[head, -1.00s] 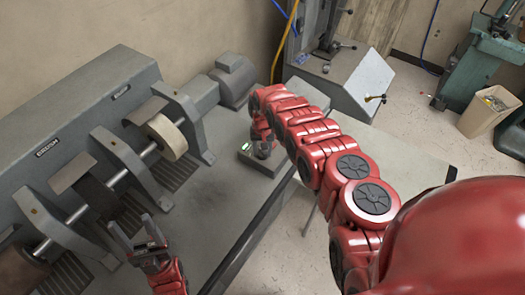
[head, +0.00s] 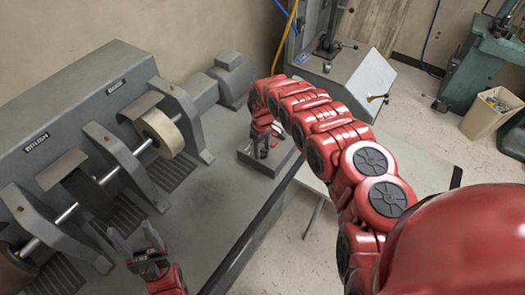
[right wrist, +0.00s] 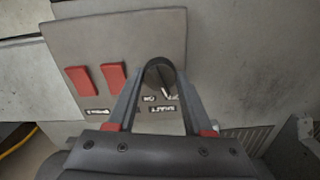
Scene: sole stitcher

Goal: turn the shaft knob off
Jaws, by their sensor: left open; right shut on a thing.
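The shaft knob (right wrist: 158,70) is a dark round knob with a pale pointer line, on a grey control panel (right wrist: 70,40) in the right wrist view. The line points down and slightly right, among small labels below the knob. My right gripper (right wrist: 160,80) has its two fingers shut on the knob, one on each side. In the head view my right gripper (head: 264,148) is at the small control box (head: 262,163) on the bench, and the knob is hidden there. My left gripper (head: 137,240) is open and empty above the front of the bench.
Two red rocker switches (right wrist: 96,79) sit left of the knob. The grinding machine (head: 80,110) with its shaft, wheels and guards is left of the box, its motor (head: 232,78) behind. The bench top (head: 215,195) between left gripper and box is clear.

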